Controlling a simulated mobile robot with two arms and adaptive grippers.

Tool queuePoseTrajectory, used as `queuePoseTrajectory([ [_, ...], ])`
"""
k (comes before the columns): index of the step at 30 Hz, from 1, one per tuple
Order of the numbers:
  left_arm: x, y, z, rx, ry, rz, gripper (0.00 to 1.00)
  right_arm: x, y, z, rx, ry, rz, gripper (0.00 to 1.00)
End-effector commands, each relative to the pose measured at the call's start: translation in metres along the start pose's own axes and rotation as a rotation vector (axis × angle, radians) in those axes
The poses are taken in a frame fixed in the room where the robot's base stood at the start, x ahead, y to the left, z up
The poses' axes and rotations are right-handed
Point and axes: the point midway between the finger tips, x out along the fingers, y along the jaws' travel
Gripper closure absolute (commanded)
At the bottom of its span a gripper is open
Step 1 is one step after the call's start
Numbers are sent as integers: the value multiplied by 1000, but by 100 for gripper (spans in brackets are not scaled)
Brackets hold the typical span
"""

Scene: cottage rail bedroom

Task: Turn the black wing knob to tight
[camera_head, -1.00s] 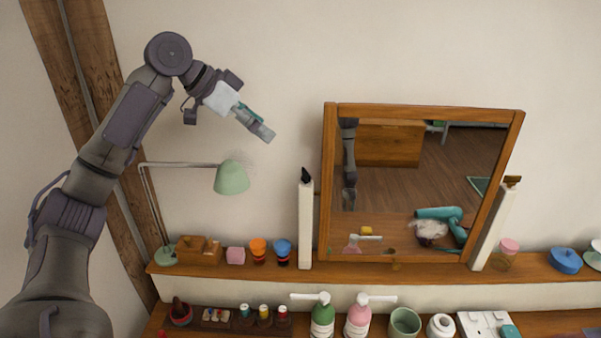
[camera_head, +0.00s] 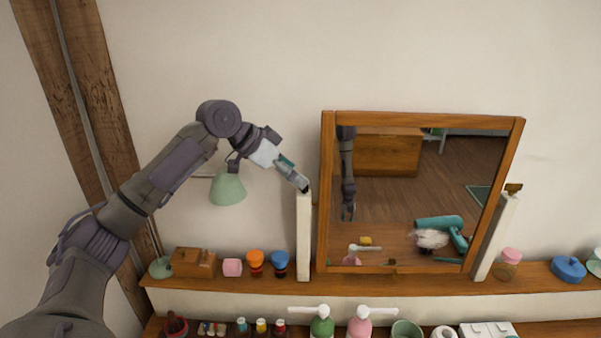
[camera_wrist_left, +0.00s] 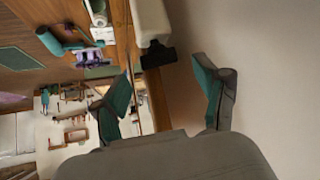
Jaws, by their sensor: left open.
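The black wing knob (camera_head: 307,190) sits on top of the white post (camera_head: 304,238) left of the tilting mirror (camera_head: 325,190). In the head view it is mostly hidden behind the fingertips of my left gripper (camera_head: 302,184). In the left wrist view the black wing knob (camera_wrist_left: 158,57) shows at the end of the white post (camera_wrist_left: 150,20). My left gripper (camera_wrist_left: 165,95) is open and empty there, with its teal-padded fingers apart and the knob ahead between their lines. I cannot tell whether a finger touches it. My right gripper is not in view.
A brass-coloured knob (camera_head: 514,189) tops the right post. An orange jar (camera_head: 255,261), a blue jar (camera_head: 280,263) and a wooden box (camera_head: 194,262) stand on the shelf (camera_head: 430,285). The wall above is clear.

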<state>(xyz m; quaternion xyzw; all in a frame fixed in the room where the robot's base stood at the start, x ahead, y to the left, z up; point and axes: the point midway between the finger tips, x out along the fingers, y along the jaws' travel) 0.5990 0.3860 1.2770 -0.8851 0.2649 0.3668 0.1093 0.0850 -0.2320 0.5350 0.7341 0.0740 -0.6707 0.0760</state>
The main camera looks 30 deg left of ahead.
Motion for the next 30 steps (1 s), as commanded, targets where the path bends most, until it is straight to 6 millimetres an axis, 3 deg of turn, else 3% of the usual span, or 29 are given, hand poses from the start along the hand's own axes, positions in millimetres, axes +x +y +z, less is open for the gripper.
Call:
queuePoseTrajectory([
  [7,25,0,0,0,0,1,27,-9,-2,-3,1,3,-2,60],
  [17,29,0,1,0,-1,0,27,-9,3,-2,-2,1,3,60],
  [27,28,0,0,0,-1,0,84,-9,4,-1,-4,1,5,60],
  [30,28,0,0,1,-1,0,87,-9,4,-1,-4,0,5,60],
])
